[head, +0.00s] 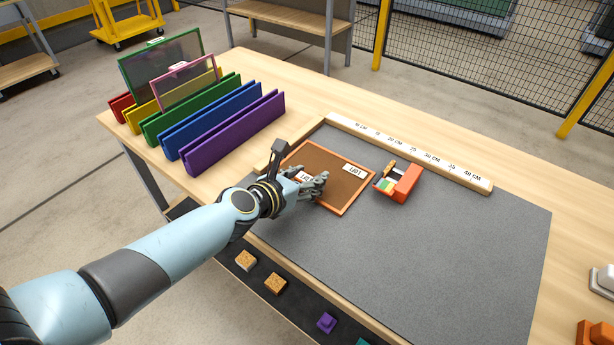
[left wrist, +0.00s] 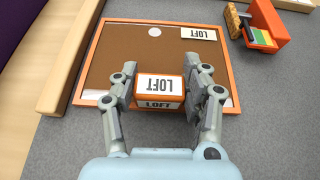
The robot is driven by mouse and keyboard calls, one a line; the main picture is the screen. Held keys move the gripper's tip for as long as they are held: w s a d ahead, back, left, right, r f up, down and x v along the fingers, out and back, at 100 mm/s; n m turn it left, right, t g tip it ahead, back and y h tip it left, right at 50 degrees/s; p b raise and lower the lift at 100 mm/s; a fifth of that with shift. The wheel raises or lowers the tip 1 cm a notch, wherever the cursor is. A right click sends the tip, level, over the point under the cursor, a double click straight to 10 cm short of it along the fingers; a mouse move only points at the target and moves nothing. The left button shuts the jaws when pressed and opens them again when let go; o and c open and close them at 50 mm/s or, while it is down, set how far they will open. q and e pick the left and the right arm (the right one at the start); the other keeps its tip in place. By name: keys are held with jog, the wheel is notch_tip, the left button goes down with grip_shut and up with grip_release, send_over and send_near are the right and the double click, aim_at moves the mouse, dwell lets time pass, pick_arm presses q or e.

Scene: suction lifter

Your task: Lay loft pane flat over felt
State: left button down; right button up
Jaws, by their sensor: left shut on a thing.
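The loft pane (head: 330,180) is a brown sheet in an orange frame with a white LOFT label. It lies flat, or nearly so, over the grey felt (head: 430,260), near the corner of the wooden rails. I cannot tell whether all of it touches the felt. In the left wrist view the pane (left wrist: 120,60) shows an orange tab (left wrist: 159,88) marked LOFT at its near edge. My left gripper (head: 314,186) is shut on this tab, with one finger on each side; it also shows in the left wrist view (left wrist: 160,95). My right gripper is not in view.
An orange-red device (head: 402,182) stands on the felt just right of the pane. A ruler rail (head: 410,155) runs behind it. A coloured slotted rack (head: 215,125) holds a green-framed pane (head: 150,70) and a pink-framed pane (head: 185,88). The felt's front right is clear.

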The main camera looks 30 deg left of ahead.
pick_arm(q)
jog(key=c, duration=0.6)
grip_release()
jog(key=shift+o, duration=0.2)
jog(key=v, duration=1.2)
